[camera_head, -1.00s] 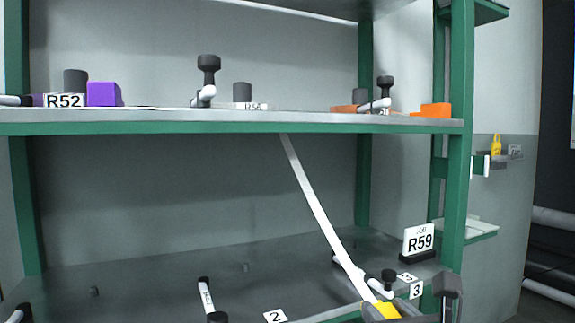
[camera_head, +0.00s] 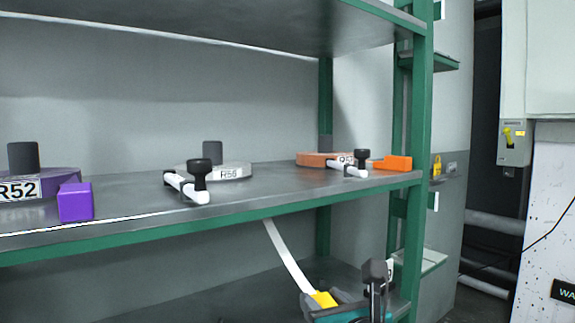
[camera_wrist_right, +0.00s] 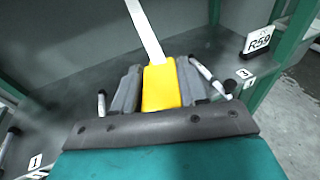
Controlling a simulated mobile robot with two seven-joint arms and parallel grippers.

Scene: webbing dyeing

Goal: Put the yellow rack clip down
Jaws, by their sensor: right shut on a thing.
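The yellow rack clip (camera_head: 325,299) is at the lower middle of the head view, at the lower end of a white webbing strap (camera_head: 288,258). My right gripper (camera_head: 340,300) is shut on it. In the right wrist view the clip (camera_wrist_right: 161,87) sits between the two grey fingers (camera_wrist_right: 160,88), and the strap (camera_wrist_right: 146,32) runs up from it. The clip is held over the lower shelf of the green rack; the gap beneath it cannot be judged. My left gripper is not in view.
The upper shelf (camera_head: 240,200) holds an orange block (camera_head: 393,163), a purple block (camera_head: 75,202) and white rods with black knobs. A green post (camera_head: 416,200) stands right of my gripper. On the lower shelf, a sign R59 (camera_wrist_right: 258,40) and white rods (camera_wrist_right: 207,76) flank the gripper.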

